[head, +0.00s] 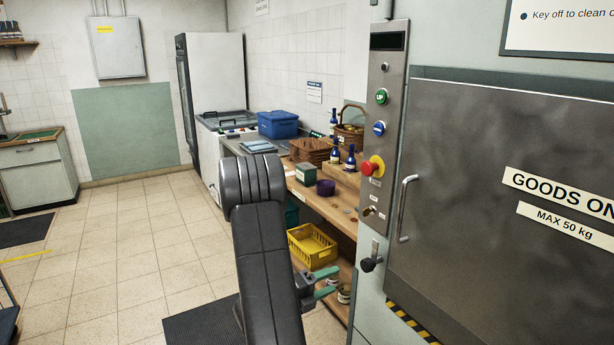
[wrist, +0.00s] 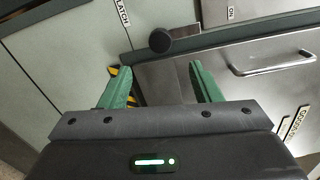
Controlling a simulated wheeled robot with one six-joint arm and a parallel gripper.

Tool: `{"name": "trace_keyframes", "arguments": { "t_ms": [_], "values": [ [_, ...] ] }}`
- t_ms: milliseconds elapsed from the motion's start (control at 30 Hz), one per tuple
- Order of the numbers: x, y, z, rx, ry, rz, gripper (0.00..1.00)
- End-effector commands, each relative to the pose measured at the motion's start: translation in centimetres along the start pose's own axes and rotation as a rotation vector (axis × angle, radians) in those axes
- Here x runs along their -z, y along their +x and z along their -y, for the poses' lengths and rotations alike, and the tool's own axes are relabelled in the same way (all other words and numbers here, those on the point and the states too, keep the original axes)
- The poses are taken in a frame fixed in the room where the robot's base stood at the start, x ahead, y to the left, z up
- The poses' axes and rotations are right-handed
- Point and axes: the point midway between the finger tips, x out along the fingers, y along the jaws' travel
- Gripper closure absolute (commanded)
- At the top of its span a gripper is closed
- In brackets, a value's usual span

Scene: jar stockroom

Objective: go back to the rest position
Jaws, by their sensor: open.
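My arm rises in the lower middle of the head view and bends over at the top. My gripper (head: 325,281) hangs at its right side, in front of the lower shelf and left of the goods lift's panel. In the wrist view my gripper (wrist: 165,90) shows two green fingers spread wide with nothing between them. Beyond the fingers is a dark round latch knob (wrist: 160,41), apart from them. The knob also shows in the head view (head: 372,256), right of my gripper.
The goods lift door (head: 480,200), shut, with a bar handle (head: 405,208), fills the right. A control panel (head: 385,130) with buttons and a key stands beside it.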

Motion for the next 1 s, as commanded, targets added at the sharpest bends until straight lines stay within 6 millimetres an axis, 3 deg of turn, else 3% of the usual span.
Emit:
{"name": "trace_keyframes", "arguments": {
  "t_ms": [600,800,1000],
  "values": [
    [0.1,9.1,0.2,0.001,0.002,-0.004,0.42],
    [0.1,10.9,0.1,-0.001,0.001,-0.003,0.42],
    [0.1,11.4,0.0,0.000,0.000,0.000,0.42]
  ]
}}
